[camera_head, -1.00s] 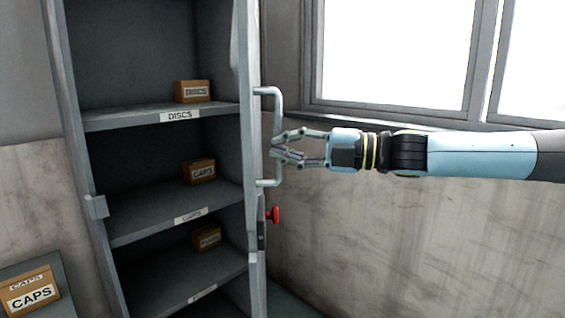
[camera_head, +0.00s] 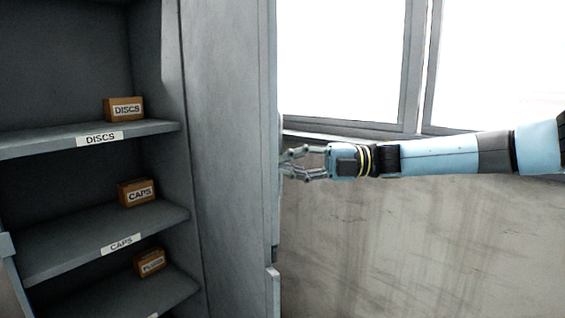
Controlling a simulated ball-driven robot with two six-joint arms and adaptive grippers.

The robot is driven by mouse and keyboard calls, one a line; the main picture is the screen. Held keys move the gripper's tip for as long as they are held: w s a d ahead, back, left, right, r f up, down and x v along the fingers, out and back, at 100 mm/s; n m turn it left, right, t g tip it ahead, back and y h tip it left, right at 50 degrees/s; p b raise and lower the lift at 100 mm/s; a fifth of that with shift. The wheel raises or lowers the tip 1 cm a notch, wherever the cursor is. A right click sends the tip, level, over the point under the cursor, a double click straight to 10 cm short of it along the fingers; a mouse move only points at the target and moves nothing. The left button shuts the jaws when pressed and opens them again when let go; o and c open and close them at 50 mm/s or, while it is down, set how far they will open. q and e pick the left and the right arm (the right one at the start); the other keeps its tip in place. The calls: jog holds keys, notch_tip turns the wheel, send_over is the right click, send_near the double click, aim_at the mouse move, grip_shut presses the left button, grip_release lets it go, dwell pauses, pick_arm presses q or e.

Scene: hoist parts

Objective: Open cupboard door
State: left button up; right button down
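The cupboard (camera_head: 172,70) stands at the left with its shelves exposed. Its grey door (camera_head: 225,150) stands open at the right side of the shelves, showing a broad face to me. The door handle is hidden behind the door's right edge. My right gripper (camera_head: 285,163) comes in from the right and its fingertips are at that edge. The fingers look slightly apart, but the tips are partly hidden, so I cannot tell whether they close on the handle. My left gripper is not in view.
The shelves hold a DISCS box (camera_head: 124,109), a CAPS box (camera_head: 137,192) and a lower box (camera_head: 150,262) with an unclear label. A bright window (camera_head: 345,60) and a stained wall (camera_head: 420,245) lie behind my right arm.

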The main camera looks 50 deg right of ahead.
pick_arm(q)
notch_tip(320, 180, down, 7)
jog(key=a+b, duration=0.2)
jog(key=b, duration=0.4)
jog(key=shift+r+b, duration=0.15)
jog(key=shift+b, duration=0.15)
pick_arm(e)
jog(key=d, duration=1.2)
jog(key=shift+s, duration=0.15)
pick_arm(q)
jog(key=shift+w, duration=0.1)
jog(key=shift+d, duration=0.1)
